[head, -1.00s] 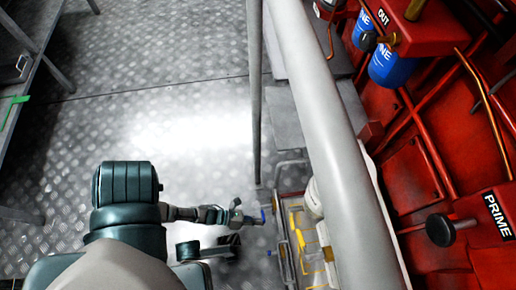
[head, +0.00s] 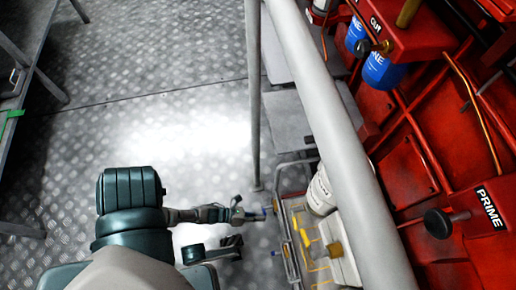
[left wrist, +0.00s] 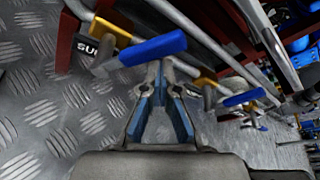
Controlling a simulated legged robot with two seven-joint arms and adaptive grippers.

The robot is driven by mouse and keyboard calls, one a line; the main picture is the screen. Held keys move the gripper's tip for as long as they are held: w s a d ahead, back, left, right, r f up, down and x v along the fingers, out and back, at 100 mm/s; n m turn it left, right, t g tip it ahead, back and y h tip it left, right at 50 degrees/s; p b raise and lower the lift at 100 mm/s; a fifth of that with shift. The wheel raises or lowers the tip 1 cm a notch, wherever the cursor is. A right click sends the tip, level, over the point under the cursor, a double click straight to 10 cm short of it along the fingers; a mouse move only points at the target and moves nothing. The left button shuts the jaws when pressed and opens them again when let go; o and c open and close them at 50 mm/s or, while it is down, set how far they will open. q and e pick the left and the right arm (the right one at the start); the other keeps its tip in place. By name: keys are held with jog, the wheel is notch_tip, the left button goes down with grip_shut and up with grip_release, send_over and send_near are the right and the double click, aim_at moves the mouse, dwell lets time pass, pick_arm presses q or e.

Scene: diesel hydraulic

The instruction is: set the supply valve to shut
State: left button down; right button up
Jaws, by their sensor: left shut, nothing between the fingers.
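A valve with a blue lever handle (left wrist: 152,48) is in the left wrist view, just beyond my fingertips, beside a dark plate with partly hidden lettering that starts "SU" (left wrist: 88,47). The lever lies across the picture, tilted up to the right. My left gripper (left wrist: 160,66) is shut and empty, its tips just below the lever; I cannot tell whether they touch it. A second blue lever (left wrist: 243,97) sits further right. In the head view my left gripper (head: 258,213) is beside the low framed unit, and its fingertips are small there. My right gripper is not in view.
A grey rail (head: 330,130) runs over the framed unit (head: 292,255), which holds a white canister (head: 320,192). The red engine (head: 420,150), with blue filters (head: 383,72) and a PRIME knob (head: 438,223), stands at right. Open metal floor (head: 150,110) lies at left.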

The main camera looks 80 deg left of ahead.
aim_at(264, 210)
pick_arm(q)
jog(key=shift+w+a+r, duration=0.1)
jog(key=shift+a+r, duration=0.25)
jog(key=shift+a, duration=0.3)
jog(key=shift+a+r, duration=0.35)
jog(key=shift+a, duration=0.65)
